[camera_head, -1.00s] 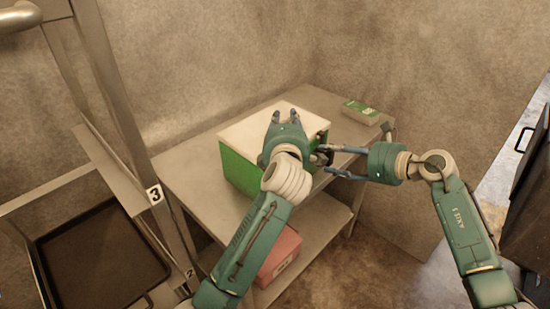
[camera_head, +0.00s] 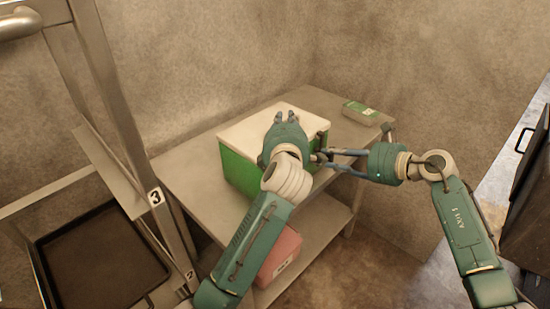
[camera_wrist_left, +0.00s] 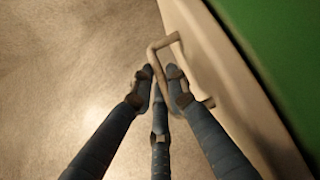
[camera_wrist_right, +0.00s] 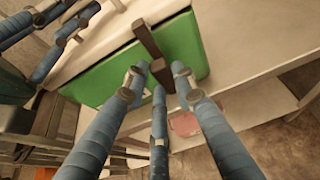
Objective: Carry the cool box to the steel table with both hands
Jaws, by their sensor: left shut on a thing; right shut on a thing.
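The cool box (camera_head: 238,170) is green with a pale lid (camera_head: 252,127) and stands on the steel table (camera_head: 186,178), near the wall. My left gripper (camera_head: 285,117) reaches over the lid and hides part of the box. In the left wrist view, its fingers (camera_wrist_left: 160,72) are shut on a pale bracket-shaped handle (camera_wrist_left: 153,50) beside the lid edge. My right gripper (camera_head: 323,157) comes in from the right at the box's right end. In the right wrist view, its fingers (camera_wrist_right: 160,70) are shut on a dark handle (camera_wrist_right: 148,38) against the green side.
A small green carton (camera_head: 361,111) lies on the table's back right corner. A red box (camera_head: 282,252) sits on the lower shelf. A metal rack (camera_head: 122,110) marked 3, with a dark tray (camera_head: 100,262), stands at the left. A dark unit (camera_head: 530,190) is at the right edge.

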